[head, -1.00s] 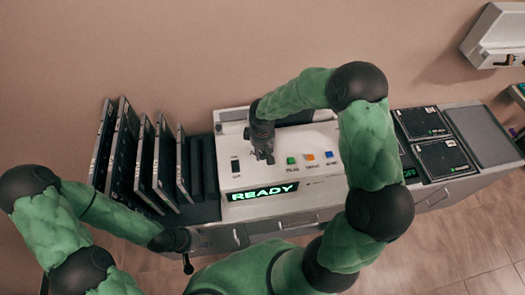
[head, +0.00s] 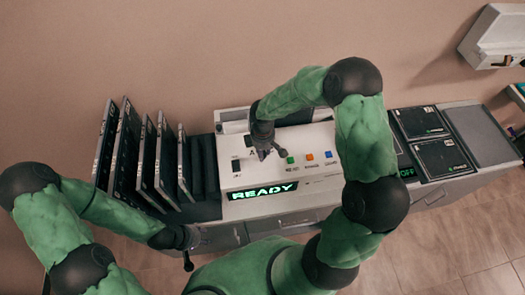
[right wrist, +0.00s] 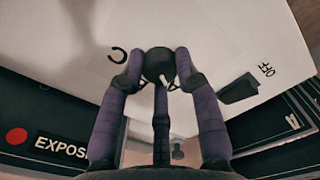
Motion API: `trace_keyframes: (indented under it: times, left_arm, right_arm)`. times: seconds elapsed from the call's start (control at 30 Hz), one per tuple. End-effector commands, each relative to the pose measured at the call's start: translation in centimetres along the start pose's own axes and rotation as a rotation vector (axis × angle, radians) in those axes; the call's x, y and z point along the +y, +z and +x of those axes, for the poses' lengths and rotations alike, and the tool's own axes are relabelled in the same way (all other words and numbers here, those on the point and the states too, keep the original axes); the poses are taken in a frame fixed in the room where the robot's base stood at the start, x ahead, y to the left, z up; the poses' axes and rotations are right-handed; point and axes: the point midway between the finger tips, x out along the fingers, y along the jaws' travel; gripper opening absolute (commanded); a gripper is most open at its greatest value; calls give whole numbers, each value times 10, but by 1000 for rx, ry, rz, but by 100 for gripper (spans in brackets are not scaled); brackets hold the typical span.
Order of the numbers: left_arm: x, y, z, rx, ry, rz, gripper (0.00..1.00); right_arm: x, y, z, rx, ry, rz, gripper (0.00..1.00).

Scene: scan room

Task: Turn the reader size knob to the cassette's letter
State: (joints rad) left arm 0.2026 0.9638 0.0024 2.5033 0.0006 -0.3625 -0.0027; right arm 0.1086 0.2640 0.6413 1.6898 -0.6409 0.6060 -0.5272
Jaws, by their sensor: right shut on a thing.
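The reader (head: 305,165) is a white box on the counter with a lit green READY display (head: 262,190). Its dark round size knob (right wrist: 158,64) sits between the fingers of my right gripper (right wrist: 159,70), which is shut on it. A white mark shows on the knob's near side. A letter like a C shows left of the knob in the right wrist view; other letters are hidden. In the head view my right gripper (head: 263,150) covers the knob. My left gripper (head: 187,254) hangs low in front of the counter, away from the reader; its fingers are unclear.
Green, orange and blue buttons (head: 310,156) lie right of the knob, and a dark switch (head: 236,165) lies left of it. Several dark cassettes (head: 125,150) stand upright at the left. Flat dark panels (head: 440,157) lie on the counter at the right.

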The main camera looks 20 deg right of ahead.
Motion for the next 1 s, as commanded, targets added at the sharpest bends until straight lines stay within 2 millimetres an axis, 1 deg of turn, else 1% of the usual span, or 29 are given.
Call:
trace_keyframes:
  times: [0.37, 0.4, 0.43, 0.47, 0.83, 0.93, 1.0]
  left_arm:
    - [0, 0, 0, 0, 0, 0, 40]
    - [0, 0, 0, 0, 0, 0, 40]
    - [0, 0, 0, 0, 0, 0, 40]
    - [0, 0, 0, 0, 0, 0, 40]
    - [0, 0, 0, 0, 0, 0, 40]
    - [0, 0, 0, 0, 0, 0, 40]
    - [0, 0, 0, 0, 0, 0, 40]
  right_arm:
    - [-1, 0, 1, -2, -2, -6, 0]
    - [-1, 0, 1, -2, -2, -6, 44]
    - [-1, 0, 1, -2, -2, -6, 52]
    - [-1, 0, 1, -2, -2, -5, 56]
    - [0, 0, -2, 0, 1, -4, 56]
    - [1, 0, -11, 1, 3, -5, 56]
    - [1, 0, -21, 1, 4, -3, 56]
